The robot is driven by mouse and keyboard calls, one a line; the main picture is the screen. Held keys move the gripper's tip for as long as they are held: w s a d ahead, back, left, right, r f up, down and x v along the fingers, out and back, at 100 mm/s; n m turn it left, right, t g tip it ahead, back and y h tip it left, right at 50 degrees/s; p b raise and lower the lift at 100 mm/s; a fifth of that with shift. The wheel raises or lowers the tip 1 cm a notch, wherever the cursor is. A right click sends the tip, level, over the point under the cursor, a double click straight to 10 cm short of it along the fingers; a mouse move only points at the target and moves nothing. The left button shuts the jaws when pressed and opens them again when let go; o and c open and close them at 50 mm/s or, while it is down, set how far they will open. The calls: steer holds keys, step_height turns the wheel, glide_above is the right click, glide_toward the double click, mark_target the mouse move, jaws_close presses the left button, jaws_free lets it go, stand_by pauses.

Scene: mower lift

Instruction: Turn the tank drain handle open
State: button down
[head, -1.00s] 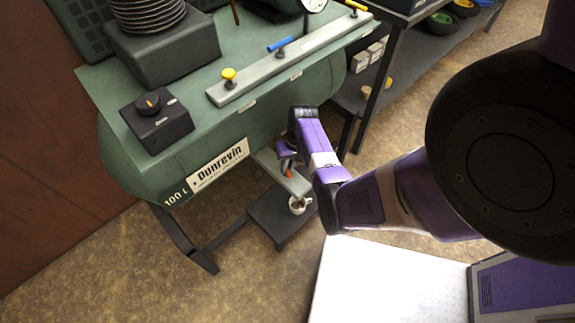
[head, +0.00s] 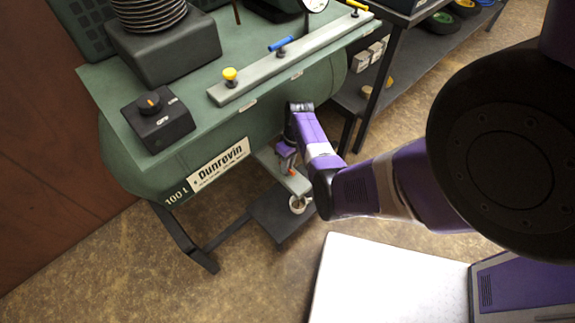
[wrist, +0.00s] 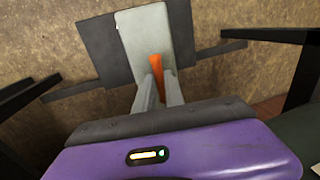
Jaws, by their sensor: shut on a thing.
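The orange drain handle (wrist: 156,64) shows in the wrist view between the tips of my two grey fingers. My gripper (wrist: 158,82) is shut on it. In the head view the handle (head: 291,171) is a small orange bit below the front of the green tank (head: 130,170), and my gripper (head: 288,163) is beside it, partly hidden by my own wrist. The valve body behind the handle is hidden, so I cannot tell how far the handle is turned.
A grey plate (wrist: 148,28) lies behind the handle, over a dark platform (head: 265,218). A small light cup (head: 298,204) sits on the platform. The tank's dark legs (head: 185,240) stand close by. A shelf (head: 405,75) is at the right.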

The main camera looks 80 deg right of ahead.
steer(key=c, duration=1.5)
jaws_free()
steer(key=shift+o, duration=0.2)
step_height(320, 180, up, 8)
steer(key=d+p, duration=0.1)
steer(key=p, duration=0.1)
steer(key=shift+s+d+f, duration=0.15)
steer(key=shift+s+f, duration=0.05)
steer(key=shift+s, duration=0.2)
steer(key=shift+f, duration=0.1)
